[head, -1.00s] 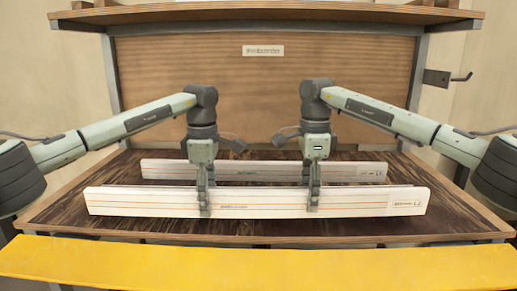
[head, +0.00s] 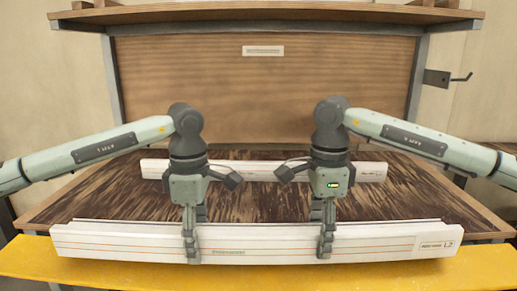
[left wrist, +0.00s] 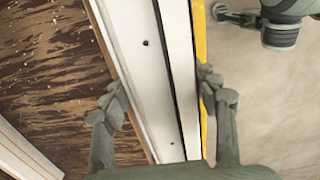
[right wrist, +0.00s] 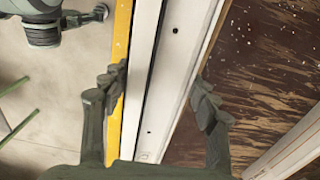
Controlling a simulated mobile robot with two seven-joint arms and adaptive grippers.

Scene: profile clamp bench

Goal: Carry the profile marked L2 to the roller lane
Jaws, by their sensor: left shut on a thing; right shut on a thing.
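The white profile marked L2 (head: 270,243), with orange lines along its face, lies level across the front of the head view. It is above the yellow board, in front of the brown bench top. My left gripper (head: 191,248) is shut on it left of its middle, and my right gripper (head: 325,244) is shut on it right of its middle. In the left wrist view (left wrist: 145,60) and right wrist view (right wrist: 178,70) the profile runs between the fingers. I cannot pick out the roller lane.
A second white profile (head: 270,170) lies further back on the brown bench top (head: 270,200). The yellow board (head: 250,274) runs along the front edge. A wooden back panel (head: 262,85), a shelf (head: 270,15) and a hook (head: 450,78) stand behind.

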